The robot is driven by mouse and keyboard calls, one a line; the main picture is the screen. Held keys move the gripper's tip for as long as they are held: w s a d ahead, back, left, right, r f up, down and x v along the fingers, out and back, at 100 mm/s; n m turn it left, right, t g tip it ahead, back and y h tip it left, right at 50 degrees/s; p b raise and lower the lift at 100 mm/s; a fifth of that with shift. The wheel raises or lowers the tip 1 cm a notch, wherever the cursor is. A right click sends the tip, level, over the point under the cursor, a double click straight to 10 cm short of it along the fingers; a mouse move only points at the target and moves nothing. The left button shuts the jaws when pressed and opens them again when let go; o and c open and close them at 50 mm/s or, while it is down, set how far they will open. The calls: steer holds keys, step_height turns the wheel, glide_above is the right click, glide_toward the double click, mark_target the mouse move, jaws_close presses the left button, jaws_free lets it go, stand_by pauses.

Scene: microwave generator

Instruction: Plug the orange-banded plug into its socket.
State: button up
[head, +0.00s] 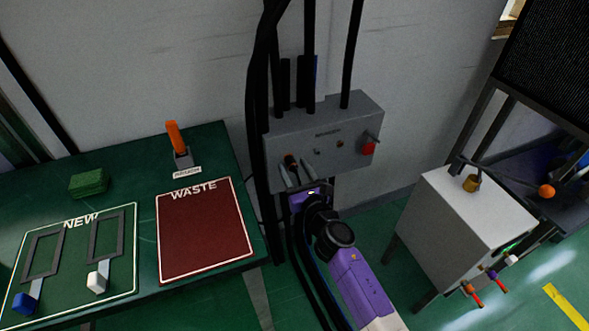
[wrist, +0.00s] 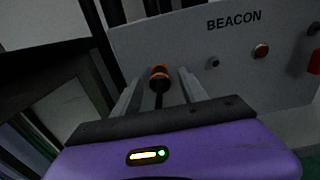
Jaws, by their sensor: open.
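The orange-banded plug (wrist: 158,73) is at the front face of the grey BEACON box (wrist: 225,75), with its dark cable hanging down toward my gripper. Its front end appears to meet the panel; I cannot tell how deep it sits, and the socket behind it is hidden. In the head view the plug (head: 290,160) shows small at the left of the box's face. My gripper (wrist: 160,82) is open, its two fingers on either side of the plug with visible gaps. It also shows in the head view (head: 297,170), just below the plug.
A red switch (head: 369,148) sticks out at the box's right. Thick black cables (head: 262,75) run down its left side. A green table (head: 130,150) with a red WASTE mat (head: 205,235) stands left. A light grey cabinet (head: 440,245) with coloured-ended parts stands right.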

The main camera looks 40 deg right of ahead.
steer(key=v, duration=0.7)
steer(key=shift+s, duration=0.35)
steer(key=shift+a, duration=0.1)
steer(key=s+a+r+m+g+y+p, duration=0.1)
steer(key=s+a+r+m+p, duration=0.2)
steer(key=s+m, duration=0.8)
steer(key=s+a+r+m+y+p, duration=0.2)
steer(key=s+a+r+m+p, duration=0.2)
steer(key=s+r+m, duration=0.5)
steer(key=s+a+r+m+g+y+p, duration=0.1)
steer(key=s+a+r+m+y+p, duration=0.1)
steer(key=s+a+r+m+p, duration=0.2)
steer(key=s+a+r+m, duration=0.1)
steer(key=s+m, duration=0.3)
steer(key=s, duration=0.2)
steer(key=s+a+r+m, duration=0.2)
steer(key=s+m, duration=0.2)
steer(key=s, duration=0.2)
steer(key=shift+s+a+m+g, duration=0.3)
steer(key=shift+s+a+m, duration=0.05)
steer(key=shift+s+m, duration=0.05)
